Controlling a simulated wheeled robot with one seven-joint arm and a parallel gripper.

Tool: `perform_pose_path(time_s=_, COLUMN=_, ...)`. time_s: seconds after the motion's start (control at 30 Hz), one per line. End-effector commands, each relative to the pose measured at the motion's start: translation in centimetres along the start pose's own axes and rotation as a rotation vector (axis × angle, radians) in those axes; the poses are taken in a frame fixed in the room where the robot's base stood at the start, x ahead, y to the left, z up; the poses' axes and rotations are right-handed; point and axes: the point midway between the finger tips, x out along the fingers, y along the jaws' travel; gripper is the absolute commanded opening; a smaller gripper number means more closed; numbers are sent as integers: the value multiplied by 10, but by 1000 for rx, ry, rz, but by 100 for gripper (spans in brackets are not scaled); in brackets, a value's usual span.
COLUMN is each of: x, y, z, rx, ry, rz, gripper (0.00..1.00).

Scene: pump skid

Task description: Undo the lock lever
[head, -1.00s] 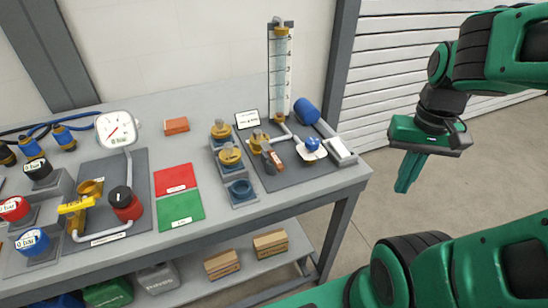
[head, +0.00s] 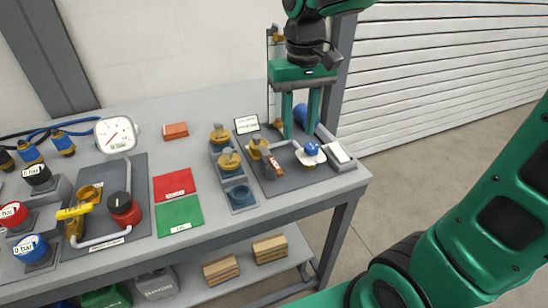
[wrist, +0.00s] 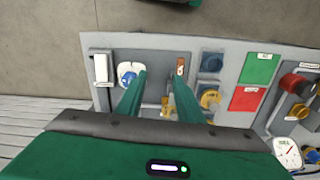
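On the right-hand grey panel (head: 300,178), a small red-brown lever-like piece with a pale label (head: 276,167) sits beside a brass fitting (head: 257,147). It may be the lock lever; I cannot tell for certain. It also shows in the wrist view (wrist: 180,66), near the tip of the right finger. A blue knob on a white plate (head: 311,153) stands to its right, and in the wrist view the knob (wrist: 127,72) is near the left fingertip. My gripper (head: 300,134) points down over the back of this panel, open and empty, its fingers apart (wrist: 160,78).
A white block (head: 340,153) and blue cylinder (head: 301,116) stand near the gripper. Left are brass fittings in a grey rack (head: 241,197), red (head: 174,184) and green (head: 180,213) mats, a yellow-handled valve (head: 74,211) and a gauge (head: 116,134). The gripper partly hides the scaled column.

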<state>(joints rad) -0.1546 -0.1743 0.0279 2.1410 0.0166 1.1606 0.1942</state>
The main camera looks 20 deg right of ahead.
Motion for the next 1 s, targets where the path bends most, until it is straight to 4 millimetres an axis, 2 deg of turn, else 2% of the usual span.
perform_pose_path(time_s=0.03, x=-2, y=-20, z=-7, rx=-41, ry=-3, rz=-3, gripper=34)
perform_pose_path(time_s=0.1, x=-5, y=-37, z=-12, rx=-74, ry=-4, rz=-6, gripper=34)
perform_pose_path(time_s=0.2, x=-6, y=-48, z=-16, rx=-93, ry=-4, rz=-8, gripper=34)
perform_pose_path(time_s=0.37, x=8, y=-49, z=-15, rx=-94, ry=-6, rz=-8, gripper=34)
perform_pose_path(time_s=0.8, x=81, y=-49, z=-14, rx=-94, ry=-8, rz=-9, gripper=34)
perform_pose_path(time_s=1.0, x=97, y=-49, z=-15, rx=-93, ry=-4, rz=-9, gripper=34)
